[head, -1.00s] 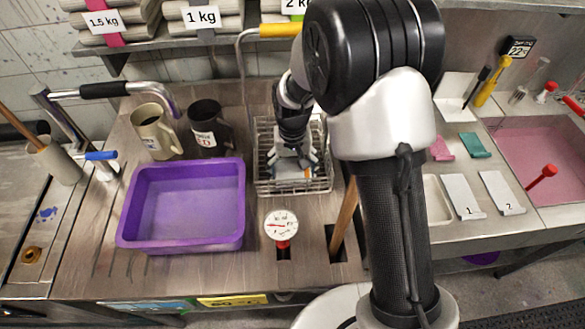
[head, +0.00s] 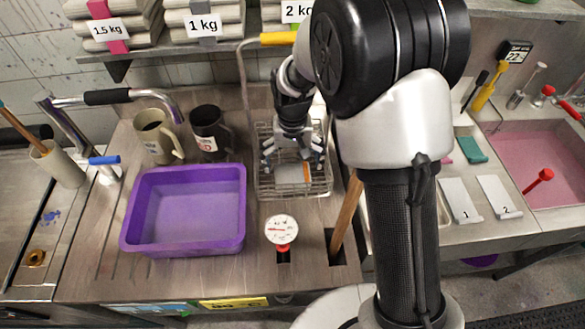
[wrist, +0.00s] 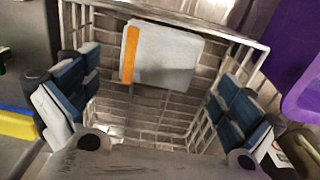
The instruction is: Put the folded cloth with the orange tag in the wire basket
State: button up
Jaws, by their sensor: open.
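The folded cloth (head: 290,174) is pale grey with an orange tag (head: 306,172) and lies inside the wire basket (head: 262,186). In the wrist view the cloth (wrist: 170,60) appears flat near one end of the basket (wrist: 190,20), with the orange tag along its left side. My gripper (head: 292,161) is over the basket with its fingers spread. In the wrist view my gripper (wrist: 155,100) has its blue pads wide apart, with nothing between them and the cloth lying beyond.
A purple tub (head: 184,248) and two mugs, one beige (head: 153,140) and one black (head: 207,135), stand left of the basket. A round dial (head: 281,230) and a wooden handle (head: 346,215) are in front. A shelf with stacked cloths (head: 215,18) overhangs the back.

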aim_at(292, 174)
notch_tip(292, 174, up, 7)
jog(key=p, duration=0.1)
dwell(0.7)
